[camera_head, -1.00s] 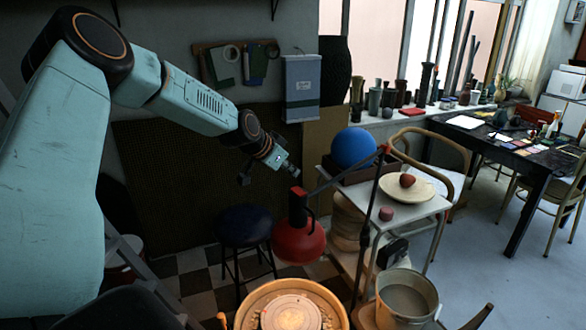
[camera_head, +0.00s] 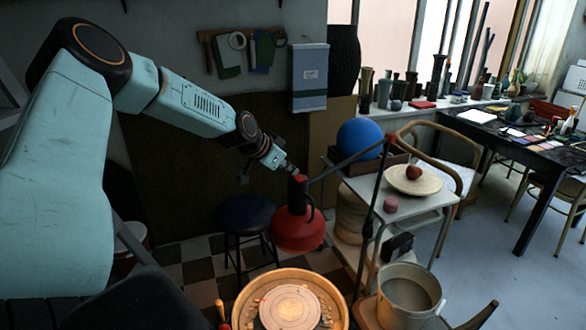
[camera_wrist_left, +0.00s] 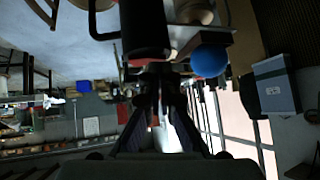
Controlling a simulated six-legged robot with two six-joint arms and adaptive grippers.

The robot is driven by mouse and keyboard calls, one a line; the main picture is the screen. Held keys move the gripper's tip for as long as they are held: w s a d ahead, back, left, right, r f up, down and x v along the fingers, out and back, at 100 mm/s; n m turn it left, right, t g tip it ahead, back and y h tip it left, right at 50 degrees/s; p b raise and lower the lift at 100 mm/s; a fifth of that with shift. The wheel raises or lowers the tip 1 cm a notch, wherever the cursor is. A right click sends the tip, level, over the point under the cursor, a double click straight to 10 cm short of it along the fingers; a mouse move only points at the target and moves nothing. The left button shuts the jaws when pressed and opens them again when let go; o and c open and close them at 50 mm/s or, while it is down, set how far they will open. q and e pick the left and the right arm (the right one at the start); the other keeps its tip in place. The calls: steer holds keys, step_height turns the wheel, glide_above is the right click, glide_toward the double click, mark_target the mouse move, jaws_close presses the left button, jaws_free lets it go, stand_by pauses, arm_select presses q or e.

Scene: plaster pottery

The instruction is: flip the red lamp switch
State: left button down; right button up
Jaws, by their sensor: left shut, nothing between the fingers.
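The red lamp (camera_head: 298,230) hangs on a dark jointed arm above the pottery wheel in the head view. I cannot make out the switch itself. My left gripper (camera_head: 291,168) is shut and empty, its tip at the upper left of the lamp's neck. I cannot tell if they touch. My right gripper is not in view.
The pottery wheel (camera_head: 289,306) is below the lamp, with a bucket (camera_head: 409,300) to its right. A dark stool (camera_head: 246,215) stands behind. A cart (camera_head: 420,203) with a blue ball (camera_head: 359,139) and a plate is right of the lamp, close to its arm.

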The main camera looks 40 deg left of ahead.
arm_select(q)
steer(key=shift+s+r, duration=0.1)
steer(key=shift+d, duration=0.15)
steer(key=shift+f+b, duration=0.45)
steer(key=shift+b, duration=0.25)
steer(key=shift+p, duration=0.3)
steer(key=shift+d+r+p, duration=0.15)
steer(key=shift+d+p, duration=0.5)
steer(key=shift+p, duration=0.2)
steer(key=shift+r, duration=0.1)
